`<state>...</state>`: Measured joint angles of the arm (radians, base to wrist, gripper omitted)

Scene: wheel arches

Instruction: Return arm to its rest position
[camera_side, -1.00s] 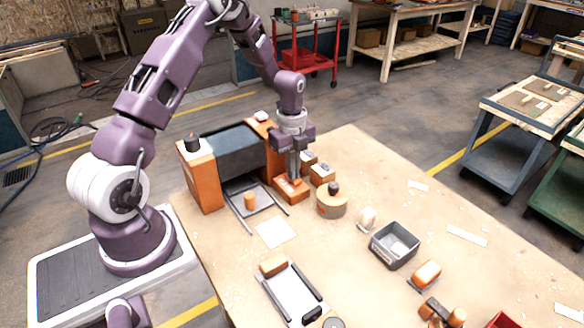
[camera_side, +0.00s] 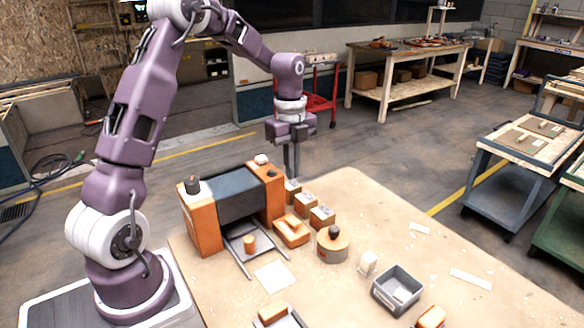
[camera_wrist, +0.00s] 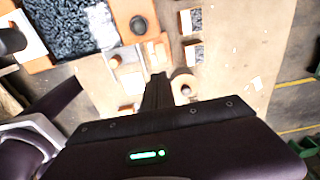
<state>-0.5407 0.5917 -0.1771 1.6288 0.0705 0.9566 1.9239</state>
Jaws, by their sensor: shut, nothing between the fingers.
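My gripper (camera_side: 291,172) hangs in the air above the table's back edge, fingers pointing down, shut and empty. In the wrist view its dark fingers (camera_wrist: 157,85) are together. Below it in the side view an orange block-like part (camera_side: 291,231) lies on the table (camera_side: 350,195), clear of the fingers. The arm is bent high over an arch-shaped machine (camera_side: 236,192) with orange side posts and a dark grey top.
Several orange and grey blocks (camera_side: 322,217) stand by the machine. A round orange piece with a dark knob (camera_side: 333,246), a white piece (camera_side: 368,263) and a grey bin (camera_side: 397,290) stand to the right. Air around the gripper is free.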

